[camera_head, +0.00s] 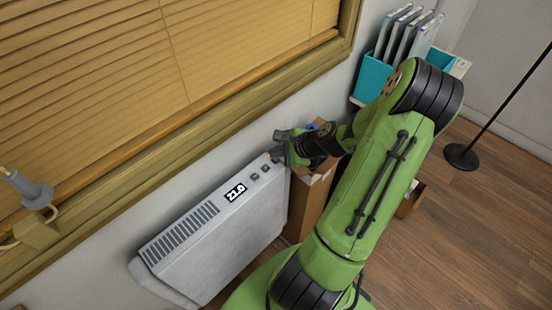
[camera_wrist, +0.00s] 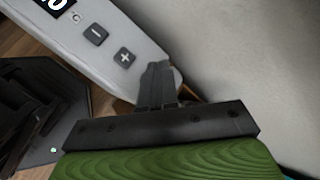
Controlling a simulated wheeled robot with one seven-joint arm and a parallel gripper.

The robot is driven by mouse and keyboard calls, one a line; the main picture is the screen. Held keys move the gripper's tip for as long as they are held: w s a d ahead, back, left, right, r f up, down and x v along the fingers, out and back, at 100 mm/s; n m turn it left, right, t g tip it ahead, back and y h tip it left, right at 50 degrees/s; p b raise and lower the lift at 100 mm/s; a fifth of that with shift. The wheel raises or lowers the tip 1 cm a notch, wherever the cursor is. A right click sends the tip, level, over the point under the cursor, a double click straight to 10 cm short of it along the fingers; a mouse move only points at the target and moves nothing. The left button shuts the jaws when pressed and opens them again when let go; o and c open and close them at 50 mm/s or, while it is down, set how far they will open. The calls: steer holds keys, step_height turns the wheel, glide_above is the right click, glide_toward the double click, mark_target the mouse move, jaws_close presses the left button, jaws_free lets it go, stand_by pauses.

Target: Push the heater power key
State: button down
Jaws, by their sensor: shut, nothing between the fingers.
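The white heater (camera_head: 215,245) stands against the wall under the window, with a lit display (camera_head: 235,192) on its top panel. In the wrist view the heater's top (camera_wrist: 135,30) shows a minus key (camera_wrist: 95,35) and a plus key (camera_wrist: 124,57). My gripper (camera_head: 279,150) is at the right end of that panel. In the wrist view its fingers (camera_wrist: 158,70) are closed together with nothing between them, just beyond the plus key. No power key is clearly visible; the fingers cover that end of the panel. I cannot tell whether the tips touch it.
A cardboard box (camera_head: 307,205) stands right of the heater, beneath my arm. A teal holder (camera_head: 372,75) with several upright folders is at the back. The window sill (camera_head: 190,122) runs above the heater. A black stand base (camera_head: 461,157) is on the floor at right; wooden floor (camera_head: 450,230) lies open there.

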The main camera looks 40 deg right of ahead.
mark_target(278, 162)
steer(key=shift+f, duration=0.1)
stand_by(0.3)
steer(key=shift+f, duration=0.35)
steer(key=shift+f, duration=0.15)
stand_by(0.3)
steer(key=shift+r+p, duration=0.4)
steer(key=shift+r, duration=0.2)
step_height(278, 162, up, 6)
steer(key=p, duration=0.5)
steer(key=shift+p, duration=0.4)
